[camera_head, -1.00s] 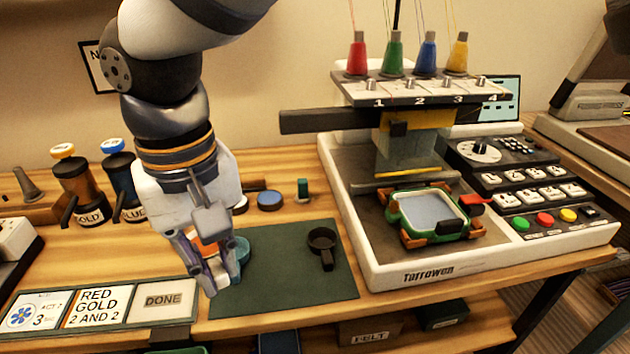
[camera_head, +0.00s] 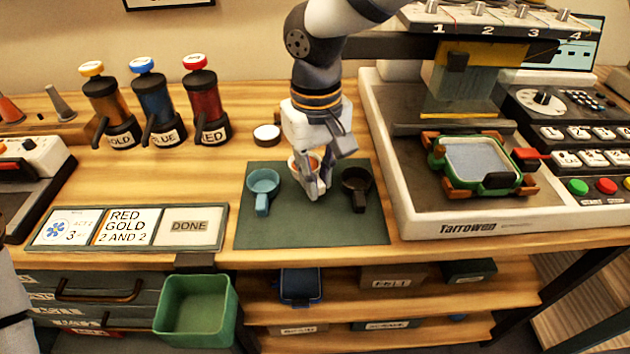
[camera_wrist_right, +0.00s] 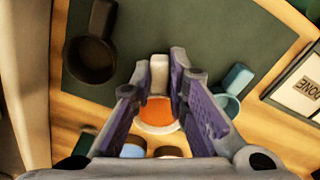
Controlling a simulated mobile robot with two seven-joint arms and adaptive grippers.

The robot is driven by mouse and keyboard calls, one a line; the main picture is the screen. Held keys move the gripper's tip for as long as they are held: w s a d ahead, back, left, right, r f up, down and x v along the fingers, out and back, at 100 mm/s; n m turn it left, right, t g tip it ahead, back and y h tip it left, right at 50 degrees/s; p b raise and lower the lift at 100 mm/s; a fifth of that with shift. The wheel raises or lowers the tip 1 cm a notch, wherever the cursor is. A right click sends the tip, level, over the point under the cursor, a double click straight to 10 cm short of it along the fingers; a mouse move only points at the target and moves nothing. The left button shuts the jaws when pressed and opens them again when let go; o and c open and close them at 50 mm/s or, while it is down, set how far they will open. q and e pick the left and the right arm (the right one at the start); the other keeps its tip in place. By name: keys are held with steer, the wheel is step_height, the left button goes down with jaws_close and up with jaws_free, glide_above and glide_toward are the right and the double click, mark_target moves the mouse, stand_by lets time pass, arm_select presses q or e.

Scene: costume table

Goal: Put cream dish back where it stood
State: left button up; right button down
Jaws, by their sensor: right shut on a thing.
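The cream dish (camera_head: 294,162), with orange contents, is at my right gripper (camera_head: 316,190), between a blue dish (camera_head: 263,182) on the left and a dark dish (camera_head: 356,181) on the right. In the right wrist view my right gripper (camera_wrist_right: 159,72) is shut on the dish's cream handle (camera_wrist_right: 159,76); the orange contents (camera_wrist_right: 158,113) show between the fingers. The dish is upright, over the back part of the dark green mat (camera_head: 300,230); I cannot tell whether it touches it. The fingers hide part of it. My left gripper is out of view.
The blue and dark dishes stand close on either side. A white round lid (camera_head: 267,134) lies behind the mat. A printing machine (camera_head: 480,225) stands right, label cards (camera_head: 125,228) lie left, and bottles (camera_head: 155,105) stand back left. The mat's front is clear.

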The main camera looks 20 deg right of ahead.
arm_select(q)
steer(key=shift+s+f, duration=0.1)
arm_select(e)
steer(key=shift+f, duration=0.95)
steer(key=shift+f, duration=0.15)
steer(key=c, duration=1.6)
jaws_free()
steer(key=shift+o, duration=0.2)
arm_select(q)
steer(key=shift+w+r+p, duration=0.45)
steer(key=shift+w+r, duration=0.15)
arm_select(e)
step_height(320, 180, up, 12)
steer(key=shift+a, duration=0.15)
steer(key=shift+s, duration=0.1)
